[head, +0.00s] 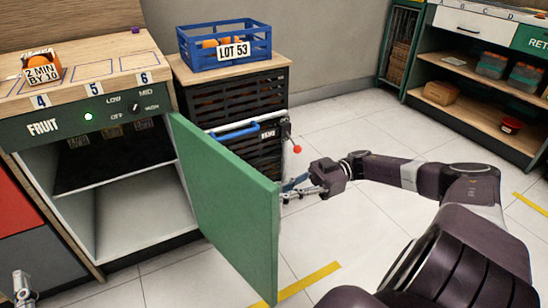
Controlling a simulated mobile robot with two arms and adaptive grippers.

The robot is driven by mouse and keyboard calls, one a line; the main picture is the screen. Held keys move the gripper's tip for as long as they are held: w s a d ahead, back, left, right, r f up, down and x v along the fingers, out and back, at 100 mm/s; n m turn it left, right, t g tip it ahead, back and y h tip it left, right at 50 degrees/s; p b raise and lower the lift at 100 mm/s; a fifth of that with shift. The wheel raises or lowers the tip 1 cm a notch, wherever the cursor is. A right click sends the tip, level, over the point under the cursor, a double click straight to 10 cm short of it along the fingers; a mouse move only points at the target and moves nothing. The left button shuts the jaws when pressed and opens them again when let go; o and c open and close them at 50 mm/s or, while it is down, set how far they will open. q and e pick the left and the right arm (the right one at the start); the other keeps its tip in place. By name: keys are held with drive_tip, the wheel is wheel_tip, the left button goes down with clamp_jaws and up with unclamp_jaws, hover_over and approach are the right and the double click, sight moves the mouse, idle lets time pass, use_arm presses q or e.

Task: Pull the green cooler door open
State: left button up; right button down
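The green cooler door (228,205) stands swung well out from the fruit cooler (62,128), hinged at the cooler's right side. The white inside of the cooler (140,220) shows, with a dark shelf above an empty lower space. My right gripper (292,188) is at the door's free edge, on its outer side. Its fingertips are partly hidden by the door, and so is any handle there, so I cannot tell whether it grips anything. A small part of my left gripper (22,288) shows at the bottom left, away from the door.
A blue crate (225,45) marked LOT 53 stands on a wood-topped unit with black crates (235,105) behind the door. A box of oranges (40,68) sits on the counter. Shelves (480,90) stand at the far right.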

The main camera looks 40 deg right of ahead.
use_arm(q)
drive_tip(key=shift+s+d+r+t+h, duration=0.15)
drive_tip(key=shift+s+d+r+t, duration=0.1)
drive_tip(key=shift+r, duration=0.3)
drive_tip(key=shift+s+d+r+t+h, duration=0.15)
drive_tip(key=shift+r+t, duration=0.1)
drive_tip(key=shift+r, duration=0.25)
use_arm(e)
drive_tip(key=shift+d+f, duration=0.15)
drive_tip(key=shift+d, duration=0.55)
drive_tip(key=c, duration=2)
unclamp_jaws()
drive_tip(key=shift+c, duration=0.2)
drive_tip(key=v, duration=0.7)
drive_tip(key=shift+d, duration=0.3)
